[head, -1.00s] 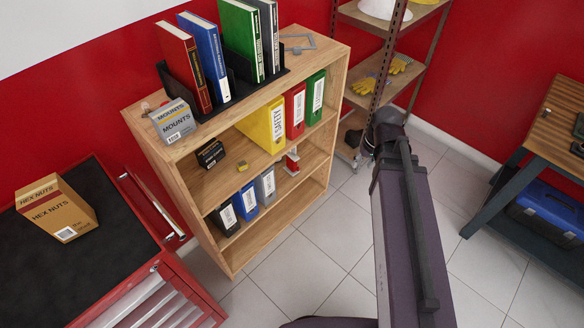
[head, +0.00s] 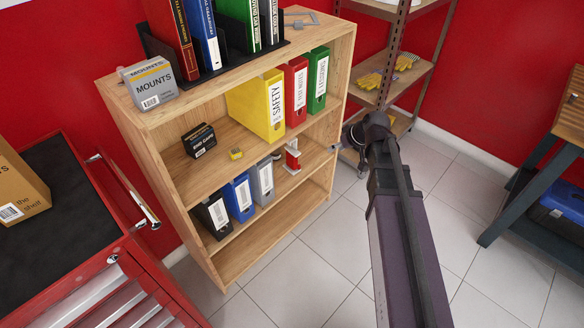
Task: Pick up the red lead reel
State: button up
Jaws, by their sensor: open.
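The red lead reel (head: 292,154) shows in the head view as a small red and white item on the lower middle shelf of the wooden bookcase, right of the grey binder. It is small, so its details are hard to make out. My gripper (head: 342,147) is at the far end of my arm, just outside the bookcase's right side. It is partly hidden by my wrist. It is open, to the right of the reel and apart from it.
The wooden bookcase (head: 157,165) has a side panel between my gripper and the shelves. Black, blue and grey binders (head: 240,195) stand left of the reel. The yellow binder (head: 262,108) stands on the shelf above. The red tool cabinet (head: 150,270) is at left. Tiled floor in front is clear.

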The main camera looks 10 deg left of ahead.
aim_at(296, 146)
jog(key=w+a+f+n+t+y+b, duration=0.1)
jog(key=w+a+f+t+y+b, duration=0.1)
jog(key=w+f+b, duration=0.6)
jog(key=w+a+f+n+t+y+b, duration=0.2)
jog(key=w+a+f+b, duration=0.3)
jog(key=b, duration=1.3)
jog(key=w+f+t, duration=0.1)
jog(key=w+f, duration=0.2)
jog(key=f, duration=0.3)
jog(key=shift+w+a+f+n+y, duration=0.15)
jog(key=shift+w+f+n+y, duration=0.05)
jog(key=shift+w+n+y, duration=0.15)
jog(key=b+x, duration=0.3)
jog(key=x, duration=0.5)
jog(key=shift+w, duration=0.25)
jog(key=shift+w+a+f, duration=0.1)
jog(key=shift+a+f, duration=0.05)
